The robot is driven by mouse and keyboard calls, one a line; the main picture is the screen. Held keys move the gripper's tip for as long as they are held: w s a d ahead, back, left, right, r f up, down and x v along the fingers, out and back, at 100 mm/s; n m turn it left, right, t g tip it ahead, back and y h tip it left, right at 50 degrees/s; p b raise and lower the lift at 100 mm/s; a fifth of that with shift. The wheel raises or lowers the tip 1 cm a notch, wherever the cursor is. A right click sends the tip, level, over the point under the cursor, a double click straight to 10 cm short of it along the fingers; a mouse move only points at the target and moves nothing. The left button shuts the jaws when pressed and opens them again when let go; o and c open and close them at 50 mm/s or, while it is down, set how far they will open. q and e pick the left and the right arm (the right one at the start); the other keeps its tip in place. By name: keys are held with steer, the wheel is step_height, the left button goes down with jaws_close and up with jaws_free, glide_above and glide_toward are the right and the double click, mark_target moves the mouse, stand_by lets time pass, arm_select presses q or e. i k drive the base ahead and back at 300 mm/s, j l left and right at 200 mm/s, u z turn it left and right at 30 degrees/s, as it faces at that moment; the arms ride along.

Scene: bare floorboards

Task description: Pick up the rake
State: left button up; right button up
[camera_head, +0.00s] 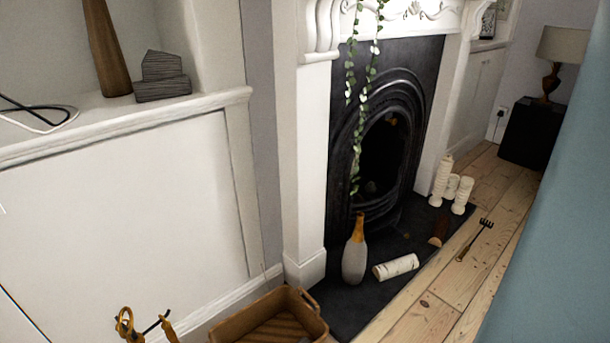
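The rake (474,242) is a small hand rake with a dark toothed head and a slim brownish handle. It lies on the pale floorboards at the right, just off the edge of the dark hearth. Its head points up and to the right in the picture, its handle down and to the left. Nothing covers it. Neither of my grippers shows in the head view.
The dark hearth (350,305) holds a grey-and-orange vase (355,256), a pale log (396,267) and white candles (441,180). A brown basket (313,299) and brass-coloured handles (126,323) stand at the bottom. A blue-green surface (567,200) blocks the right. Floorboards around the rake are clear.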

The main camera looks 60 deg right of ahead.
mark_target(465, 250)
steer(key=z, duration=3.05)
steer(key=i+l, duration=0.1)
steer(key=i, duration=0.4)
steer(key=i+l, duration=0.15)
steer(key=i, duration=0.35)
steer(key=i+l+u, duration=0.1)
steer(key=i, duration=0.4)
steer(key=i+l, duration=0.15)
steer(key=i, duration=0.35)
steer(key=i+l, duration=0.2)
steer(key=i, duration=0.3)
steer(key=i+l+u, duration=0.1)
steer(key=i, duration=0.4)
steer(key=i+l, duration=0.25)
steer(key=i, duration=0.2)
